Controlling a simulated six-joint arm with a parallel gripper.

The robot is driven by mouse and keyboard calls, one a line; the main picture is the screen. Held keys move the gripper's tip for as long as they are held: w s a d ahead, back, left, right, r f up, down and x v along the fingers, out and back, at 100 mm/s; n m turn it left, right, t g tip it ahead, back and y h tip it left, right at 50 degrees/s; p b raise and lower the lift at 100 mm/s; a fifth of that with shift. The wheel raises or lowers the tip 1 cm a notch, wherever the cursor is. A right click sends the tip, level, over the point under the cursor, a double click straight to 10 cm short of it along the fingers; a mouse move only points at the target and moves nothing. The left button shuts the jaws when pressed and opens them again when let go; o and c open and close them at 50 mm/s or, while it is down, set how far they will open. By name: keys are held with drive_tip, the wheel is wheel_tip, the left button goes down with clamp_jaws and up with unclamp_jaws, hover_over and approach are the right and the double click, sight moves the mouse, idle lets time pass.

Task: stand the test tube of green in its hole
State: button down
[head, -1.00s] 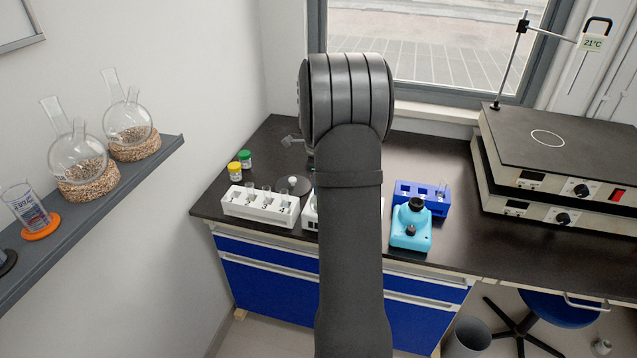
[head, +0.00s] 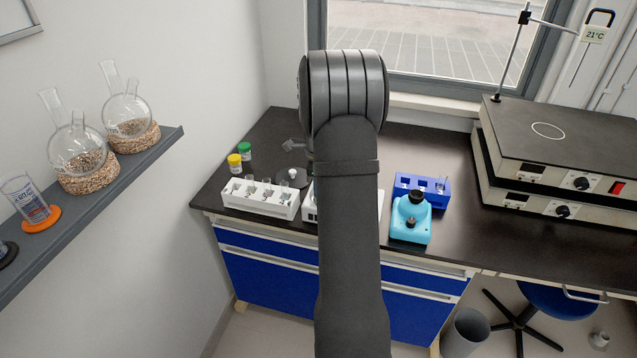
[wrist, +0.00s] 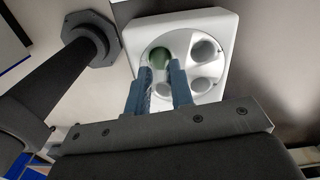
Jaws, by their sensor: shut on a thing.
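My gripper (wrist: 166,78) shows in the wrist view as two blue fingers, close together and shut on the test tube. The green of the test tube (wrist: 158,57) shows just beyond the fingertips, over the upper left hole of a white block (wrist: 222,45) with several round holes. I cannot tell how deep the tube sits in that hole or whether it is exactly upright. The other holes look empty. In the head view my arm hides the gripper, the tube and most of the white block (head: 310,208).
A white rack (head: 262,206) with glass tubes stands left of my arm, with yellow-capped (head: 234,163) and green-capped (head: 245,150) jars behind it. A light blue device (head: 410,228) and a blue rack (head: 403,195) stand on the right. Stacked hotplates (head: 560,180) fill the far right.

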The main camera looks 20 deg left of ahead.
drive_tip(key=shift+f, duration=0.25)
drive_tip(key=c, duration=1.2)
unclamp_jaws()
drive_tip(key=shift+r, duration=3.5)
wheel_tip(320, 180, down, 7)
drive_tip(key=shift+f, duration=0.1)
drive_tip(key=shift+r, duration=0.2)
